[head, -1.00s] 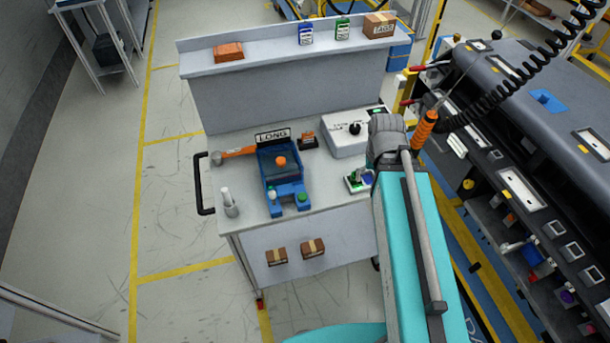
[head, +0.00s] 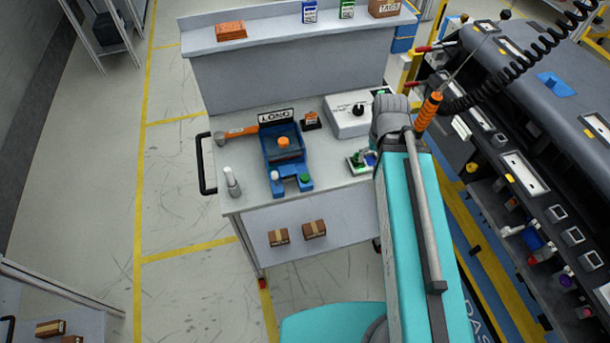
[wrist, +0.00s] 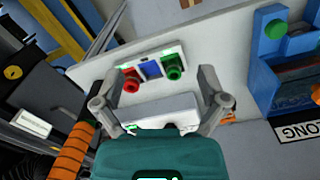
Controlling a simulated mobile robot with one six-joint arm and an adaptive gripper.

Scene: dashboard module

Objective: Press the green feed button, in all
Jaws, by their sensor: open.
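A small white button panel (wrist: 153,68) lies on the cart top, with a red button (wrist: 131,82), a blue square (wrist: 152,69) and a green button (wrist: 173,65). In the head view the panel's green button (head: 358,160) is just left of my arm. My gripper (wrist: 161,80) is open and empty, its fingers spread on either side of the panel in the wrist picture; I see no contact. In the head view my gripper is hidden behind my arm. A blue fixture (head: 283,150) to the left carries another green button (head: 305,178). I cannot read which button is marked feed.
A white box (head: 350,118) with a black knob stands behind the panel. An orange-handled hammer (head: 238,132), a LONG sign (head: 276,116) and a white bottle (head: 231,182) share the cart top. The dark dashboard module (head: 510,130) and a coiled cable (head: 490,98) are close on the right.

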